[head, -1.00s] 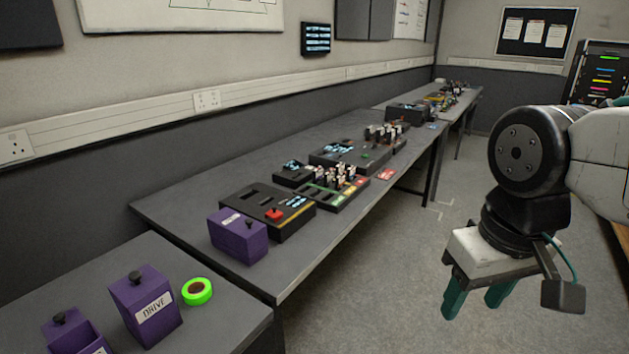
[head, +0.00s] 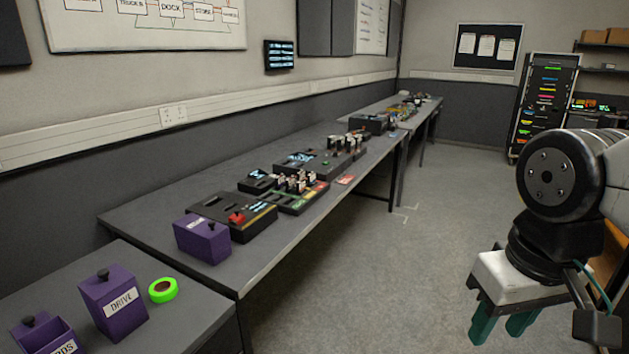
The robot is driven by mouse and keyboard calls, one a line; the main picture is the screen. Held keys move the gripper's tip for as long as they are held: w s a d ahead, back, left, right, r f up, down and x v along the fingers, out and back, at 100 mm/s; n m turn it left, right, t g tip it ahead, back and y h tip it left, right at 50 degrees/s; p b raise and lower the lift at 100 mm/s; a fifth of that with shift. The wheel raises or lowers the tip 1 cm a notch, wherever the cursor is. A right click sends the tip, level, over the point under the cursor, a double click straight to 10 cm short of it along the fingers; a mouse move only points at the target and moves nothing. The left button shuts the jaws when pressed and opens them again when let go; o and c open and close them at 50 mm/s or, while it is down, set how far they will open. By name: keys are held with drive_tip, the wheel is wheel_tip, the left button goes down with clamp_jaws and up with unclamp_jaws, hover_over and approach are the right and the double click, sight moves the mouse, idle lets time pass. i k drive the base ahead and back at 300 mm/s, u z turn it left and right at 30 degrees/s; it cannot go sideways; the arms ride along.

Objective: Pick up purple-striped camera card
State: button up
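I cannot make out a purple-striped camera card in the head view. Several small upright cards (head: 296,182) stand in a slotted tray (head: 312,201) with coloured sections on the long bench, too small to tell their stripes. More small upright pieces (head: 354,140) stand farther along the bench. My gripper (head: 503,328) hangs at the lower right, over the floor and well away from the bench. Its two green fingers point down and stand apart, with nothing visible between them.
The long grey bench (head: 262,257) runs along the left wall. A black box with a red button (head: 237,217) and a purple box (head: 202,240) sit on it. A purple DRIVE box (head: 113,305) and green tape roll (head: 163,291) are nearer. The floor (head: 400,270) is clear.

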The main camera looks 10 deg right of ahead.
sight(280, 181)
drive_tip(key=z, duration=0.6)
drive_tip(key=i, duration=1.1)
drive_tip(key=z, duration=0.35)
drive_tip(key=i, duration=0.95)
drive_tip(key=u, duration=1.2)
drive_tip(key=i, duration=0.9)
drive_tip(key=u, duration=0.95)
